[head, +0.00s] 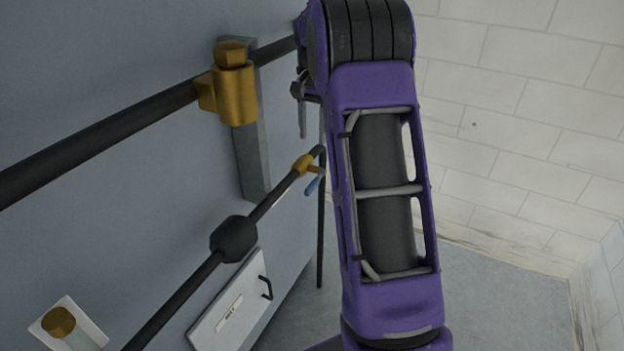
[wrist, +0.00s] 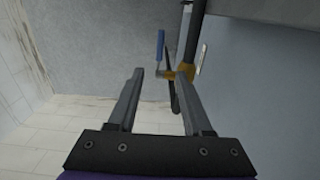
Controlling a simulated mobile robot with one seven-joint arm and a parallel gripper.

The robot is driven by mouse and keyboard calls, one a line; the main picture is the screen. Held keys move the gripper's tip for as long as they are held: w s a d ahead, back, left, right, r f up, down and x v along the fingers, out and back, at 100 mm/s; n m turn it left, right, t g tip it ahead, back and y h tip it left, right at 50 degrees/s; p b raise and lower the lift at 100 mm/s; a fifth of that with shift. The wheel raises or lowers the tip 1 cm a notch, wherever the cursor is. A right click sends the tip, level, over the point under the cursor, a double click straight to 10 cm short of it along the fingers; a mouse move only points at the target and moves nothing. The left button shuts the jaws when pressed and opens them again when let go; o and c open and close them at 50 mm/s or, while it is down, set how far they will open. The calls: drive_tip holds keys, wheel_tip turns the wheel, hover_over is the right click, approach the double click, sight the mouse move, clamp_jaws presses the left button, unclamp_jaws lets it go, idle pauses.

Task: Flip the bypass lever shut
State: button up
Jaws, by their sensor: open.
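The bypass lever (head: 314,186) has a blue handle on a small brass valve (head: 308,164), set on the thinner dark pipe. In the head view the handle points down from the valve. In the wrist view the blue lever (wrist: 161,47) stands beside the brass valve (wrist: 185,71), pointing up in the picture. My gripper (wrist: 159,75) is open and empty. The lever's base shows between the two fingertips in the picture; I cannot tell the gap in depth. In the head view the gripper's grey fingers show only partly beside my arm, above the valve.
A thick dark pipe (head: 100,144) with a large brass fitting (head: 235,88) runs along the blue-grey panel. The thinner pipe carries a dark bulge (head: 234,239). A white box with a black handle (head: 228,305) sits below. Open floor (head: 500,292) lies to the right, before a tiled wall.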

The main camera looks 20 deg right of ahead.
sight(313, 183)
wheel_tip(313, 183, down, 15)
drive_tip(key=shift+r+b, duration=0.1)
drive_tip(key=shift+b, duration=0.85)
clamp_jaws()
idle(0.8)
